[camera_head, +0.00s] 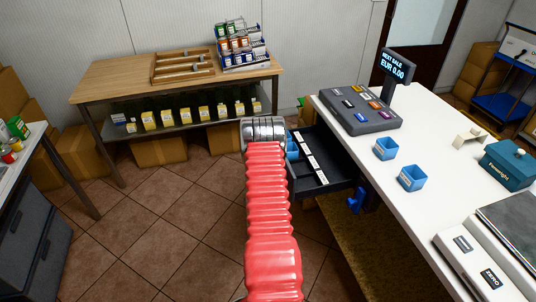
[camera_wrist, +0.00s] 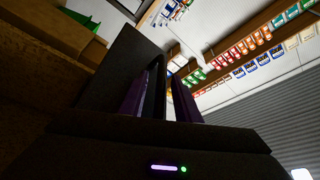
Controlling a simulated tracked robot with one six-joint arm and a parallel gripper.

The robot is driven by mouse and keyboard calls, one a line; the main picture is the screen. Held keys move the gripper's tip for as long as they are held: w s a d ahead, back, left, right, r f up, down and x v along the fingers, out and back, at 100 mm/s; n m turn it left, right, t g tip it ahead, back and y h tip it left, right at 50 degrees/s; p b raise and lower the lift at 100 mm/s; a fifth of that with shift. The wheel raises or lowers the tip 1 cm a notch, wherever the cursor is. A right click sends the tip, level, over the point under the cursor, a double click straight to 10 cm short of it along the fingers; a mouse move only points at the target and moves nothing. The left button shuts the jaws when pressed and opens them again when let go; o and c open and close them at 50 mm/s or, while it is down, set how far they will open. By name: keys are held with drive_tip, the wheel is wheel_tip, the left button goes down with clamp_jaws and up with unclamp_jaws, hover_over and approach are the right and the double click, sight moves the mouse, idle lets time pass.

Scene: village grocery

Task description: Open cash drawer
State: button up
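The cash drawer (camera_head: 335,181) is a dark tray that stands pulled out from under the white counter's left side. White labels and a blue cup (camera_head: 292,148) show inside it. My gripper is at the drawer's outer left end in the head view, with its fingers hidden behind my metal wrist. In the wrist view my gripper (camera_wrist: 160,88) has its two purple fingers apart. A dark upright bar stands between them, close to the left finger, and a dark panel (camera_wrist: 122,72) rises beside it. I cannot tell whether the fingers touch the bar.
The cash register (camera_head: 360,112) with a display reading EUR 0.00 stands on the counter (camera_head: 435,135). Two blue cups (camera_head: 411,179), a teal box (camera_head: 508,165) and a scale (camera_head: 480,262) are also there. A wooden table (camera_head: 115,82) stands at the back. Tiled floor left of my arm is clear.

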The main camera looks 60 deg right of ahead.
drive_tip(key=v, duration=1.3)
drive_tip(key=shift+d+f, duration=0.1)
drive_tip(key=shift+f, duration=0.05)
